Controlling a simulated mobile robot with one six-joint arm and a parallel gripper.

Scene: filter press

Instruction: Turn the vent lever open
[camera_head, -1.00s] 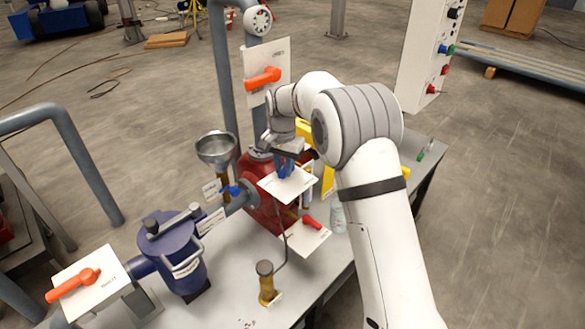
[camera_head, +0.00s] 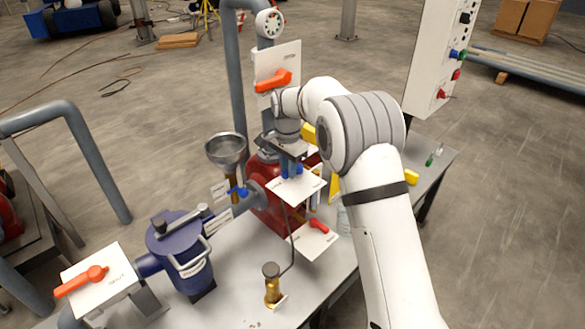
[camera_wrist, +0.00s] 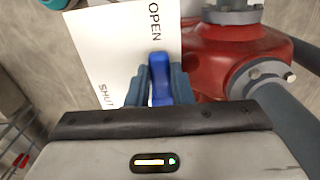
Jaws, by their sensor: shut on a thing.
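The vent lever is a blue handle (camera_wrist: 160,78) on a white plate (camera_wrist: 95,45) marked OPEN and SHUT. In the wrist view its visible end points up toward the word OPEN, and SHUT is to the left. My gripper (camera_wrist: 158,92) is shut on this lever, with a dark finger on each side of it. In the head view my gripper (camera_head: 291,170) is over the white plate (camera_head: 297,189) beside the red vessel (camera_head: 268,212). The lever's pivot is hidden by my gripper.
A small red lever (camera_head: 319,226) sits on a lower plate. A blue strainer body (camera_head: 180,258), a metal funnel (camera_head: 226,150) and a brass fitting (camera_head: 272,287) stand nearby. Orange levers are behind (camera_head: 273,81) and at the front left (camera_head: 82,281). The front of the bench is partly clear.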

